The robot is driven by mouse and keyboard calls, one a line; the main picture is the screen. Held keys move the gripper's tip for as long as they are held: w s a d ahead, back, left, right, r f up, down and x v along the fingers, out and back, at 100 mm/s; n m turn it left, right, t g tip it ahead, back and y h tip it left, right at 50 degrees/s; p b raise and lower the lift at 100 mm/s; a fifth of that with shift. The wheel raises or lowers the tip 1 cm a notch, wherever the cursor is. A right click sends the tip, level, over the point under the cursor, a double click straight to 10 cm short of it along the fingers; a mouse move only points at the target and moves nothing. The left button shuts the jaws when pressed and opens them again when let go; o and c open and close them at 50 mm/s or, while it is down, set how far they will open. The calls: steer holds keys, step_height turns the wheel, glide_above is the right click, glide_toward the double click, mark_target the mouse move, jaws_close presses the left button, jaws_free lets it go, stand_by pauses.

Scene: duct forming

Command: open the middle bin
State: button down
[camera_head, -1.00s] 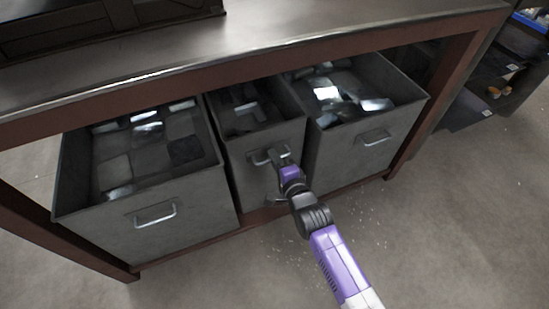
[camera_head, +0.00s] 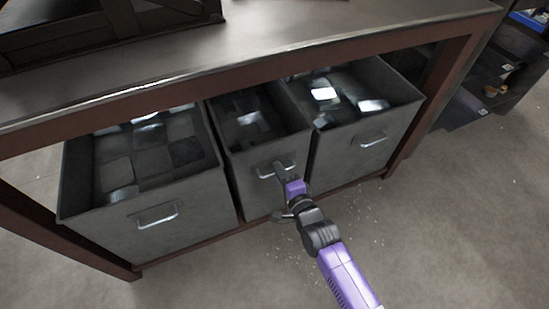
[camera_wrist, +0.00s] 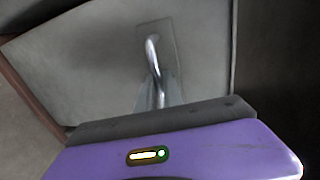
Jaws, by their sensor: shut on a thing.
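The middle bin (camera_head: 248,186) is a grey open-topped box between two wider bins under the workbench. Its front stands slightly ahead of the left and right bins. A metal bar handle (camera_head: 265,173) is on its front; it also shows in the wrist view (camera_wrist: 152,55). My gripper (camera_head: 282,172) is at this handle and shut on it, with the fingers around its lower part in the wrist view (camera_wrist: 160,98). The purple gripper body hides part of the bin front. Flat dark and shiny pieces lie inside the bin.
The left bin (camera_head: 190,232) and right bin (camera_head: 345,160) stand close on both sides, each with a handle. The metal bench top (camera_head: 300,35) overhangs them. A bench leg (camera_head: 432,100) and dark shelf (camera_head: 485,95) are at right. The floor (camera_head: 450,220) in front is clear.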

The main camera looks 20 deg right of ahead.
steer(key=f+p+v, duration=0.2)
steer(key=f+v, duration=0.1)
steer(key=v, duration=1.1)
steer(key=s+f+p+v, duration=0.1)
steer(key=f+p+v, duration=0.2)
steer(key=v, duration=1.1)
steer(key=shift+s, duration=0.3)
steer(key=c, duration=1.5)
jaws_free()
steer(key=shift+r, duration=0.1)
steer(key=p+v, duration=0.1)
steer(key=v, duration=0.6)
steer(key=shift+s, duration=0.35)
